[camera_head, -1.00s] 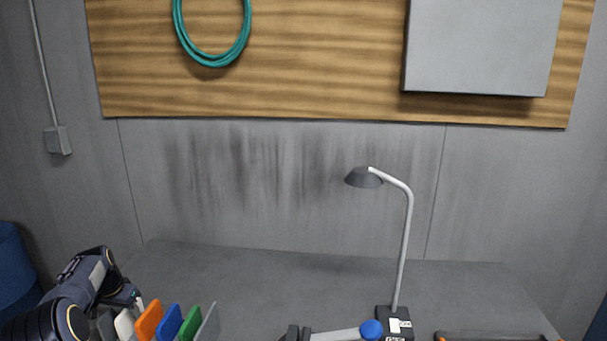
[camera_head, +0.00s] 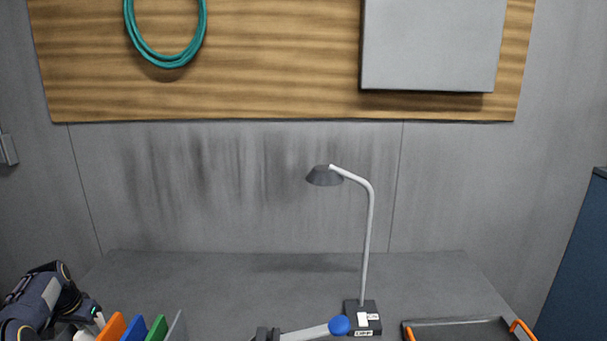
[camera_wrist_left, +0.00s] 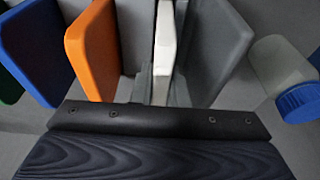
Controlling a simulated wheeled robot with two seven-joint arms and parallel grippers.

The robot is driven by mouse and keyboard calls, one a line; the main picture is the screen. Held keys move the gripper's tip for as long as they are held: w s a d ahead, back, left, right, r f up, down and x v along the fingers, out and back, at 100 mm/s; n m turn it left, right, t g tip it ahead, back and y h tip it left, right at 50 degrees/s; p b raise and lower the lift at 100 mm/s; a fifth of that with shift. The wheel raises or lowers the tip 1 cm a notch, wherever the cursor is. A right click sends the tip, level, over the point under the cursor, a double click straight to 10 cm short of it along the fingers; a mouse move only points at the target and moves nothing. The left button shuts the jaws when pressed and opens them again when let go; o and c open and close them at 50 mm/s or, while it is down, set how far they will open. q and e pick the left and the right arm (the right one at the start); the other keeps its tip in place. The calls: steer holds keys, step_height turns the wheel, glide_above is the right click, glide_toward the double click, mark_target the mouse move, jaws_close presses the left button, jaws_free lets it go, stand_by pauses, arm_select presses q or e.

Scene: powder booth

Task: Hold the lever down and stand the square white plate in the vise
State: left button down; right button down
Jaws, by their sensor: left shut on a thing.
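The white plate (camera_wrist_left: 164,45) stands edge-on in the left wrist view, between the fingers of my left gripper (camera_wrist_left: 162,85), which is shut on it. In the head view my left gripper (camera_head: 96,318) is at the lower left, over the white plate (camera_head: 84,335), which is mostly cut off by the lower edge. It is in a row with other coloured plates. My right gripper is not seen.
Beside the white plate stand an orange plate (camera_head: 112,327), a blue plate (camera_head: 132,329), a green plate (camera_head: 156,329) and a grey plate (camera_head: 178,328). A desk lamp (camera_head: 367,240) stands behind the lever. A tray (camera_head: 460,327) with orange handles is at right.

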arm_select(q)
steer(key=shift+w+r+p+v, duration=0.1)
steer(key=shift+w+p+v, duration=0.2)
steer(key=shift+p+v, duration=0.7)
steer(key=shift+w+r+p+v, duration=0.1)
steer(key=shift+w+p+v, duration=0.15)
steer(key=shift+p+v, duration=0.75)
steer(key=shift+w+p+v, duration=0.3)
steer(key=shift+p+v, duration=0.25)
steer(key=shift+v, duration=0.9)
